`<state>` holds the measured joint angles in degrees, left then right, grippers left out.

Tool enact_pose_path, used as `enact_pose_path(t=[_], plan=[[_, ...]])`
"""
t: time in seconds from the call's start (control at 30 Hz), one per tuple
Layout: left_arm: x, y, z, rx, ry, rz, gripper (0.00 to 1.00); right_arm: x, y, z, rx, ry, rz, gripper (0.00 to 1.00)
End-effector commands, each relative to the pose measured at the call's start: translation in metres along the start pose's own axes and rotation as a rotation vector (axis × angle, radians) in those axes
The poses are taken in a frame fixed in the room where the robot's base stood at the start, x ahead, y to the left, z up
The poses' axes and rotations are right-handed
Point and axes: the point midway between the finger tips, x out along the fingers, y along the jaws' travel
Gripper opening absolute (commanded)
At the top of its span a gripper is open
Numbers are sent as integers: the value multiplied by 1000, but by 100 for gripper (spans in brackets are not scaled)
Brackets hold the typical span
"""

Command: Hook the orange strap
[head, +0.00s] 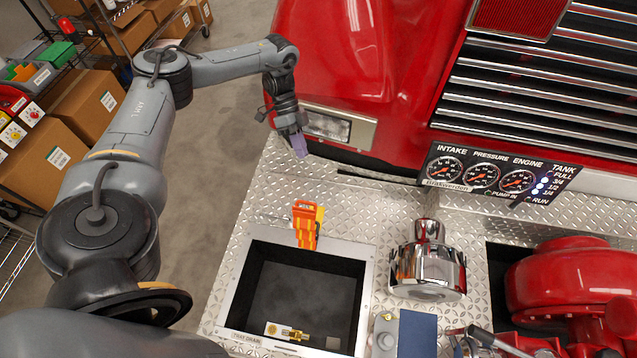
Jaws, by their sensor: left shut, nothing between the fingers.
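The orange strap (304,226) stands at the back edge of the recessed tray, with a yellow part beside its top. I cannot tell whether its end is fastened to anything. My left gripper (300,146), with pale purple fingers, is shut and empty. It is above the diamond-plate deck, beyond the strap and apart from it, close to the headlight. My right gripper is not in view.
The tray (370,290) holds a small brass fitting (292,333). A chrome bell (428,265), a gauge panel (498,178) and a red pump (575,280) stand to the right. The headlight (328,126) is close to my left gripper. Bare deck (350,205) lies right of the strap.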

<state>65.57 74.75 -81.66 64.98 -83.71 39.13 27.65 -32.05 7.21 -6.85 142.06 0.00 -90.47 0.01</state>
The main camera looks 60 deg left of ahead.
Motion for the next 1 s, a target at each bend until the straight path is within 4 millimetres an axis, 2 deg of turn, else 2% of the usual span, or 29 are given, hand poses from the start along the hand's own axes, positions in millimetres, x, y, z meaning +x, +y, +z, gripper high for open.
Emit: enact_pose_path(t=[0.23,0.6,0.87,1.0], plan=[[19,-1,2,1,-1,3,0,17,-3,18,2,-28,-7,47],[53,-1,2,2,-2,2,0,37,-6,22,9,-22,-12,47],[77,0,1,1,-1,2,0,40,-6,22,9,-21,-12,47],[98,5,-1,2,-3,2,0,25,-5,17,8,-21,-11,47]])
